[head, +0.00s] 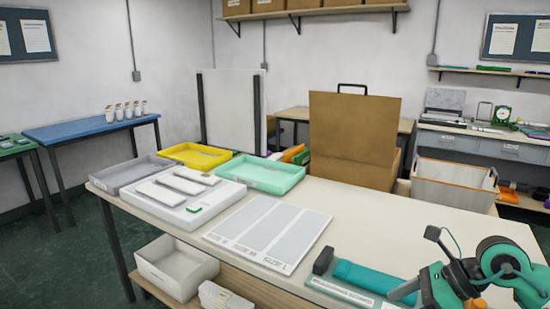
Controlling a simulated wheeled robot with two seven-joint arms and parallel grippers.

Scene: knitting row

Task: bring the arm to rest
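Neither my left gripper nor my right gripper shows in the head view, so their state and anything they hold are hidden. The cream-topped worktable (370,225) runs across the middle of the view. On it lies a flat white board with three grey panels (268,232). To its left is a white tray-like block (185,207) with several pale flat pieces on top.
A teal bar (372,278) and a teal-and-black device (490,270) occupy the table's right front. Grey (128,175), yellow (195,154) and mint (262,174) trays line its far left. A brown upright panel (352,135) stands behind. The table's right middle is clear.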

